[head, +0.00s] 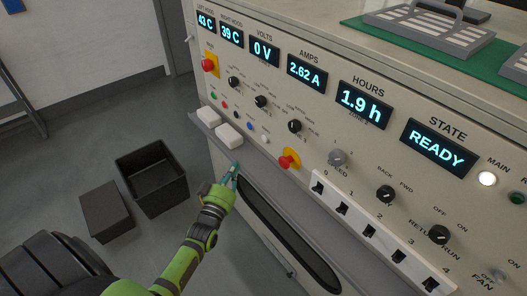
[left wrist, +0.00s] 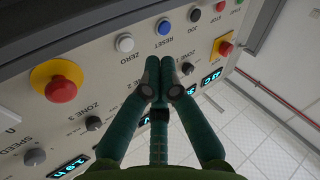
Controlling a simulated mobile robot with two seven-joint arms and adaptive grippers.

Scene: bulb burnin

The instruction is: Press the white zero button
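The white zero button (head: 265,139) is on the front panel, right of the blue reset button (head: 249,126). In the left wrist view, the white button (left wrist: 125,43) has the label ZERO beside it. My left gripper (head: 235,167) is in front of and below the panel in the head view. In the left wrist view, its fingertips (left wrist: 158,77) are together with nothing between them. There they appear below and right of the white button, apart from it in the picture. My right gripper is not in view.
A red emergency knob (head: 289,160) is right of the white button; another (head: 209,65) is at the upper left. Black zone knobs (head: 261,101) sit above the button row. White blocks (head: 229,135) rest on a ledge below. A black bin (head: 151,178) stands on the floor.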

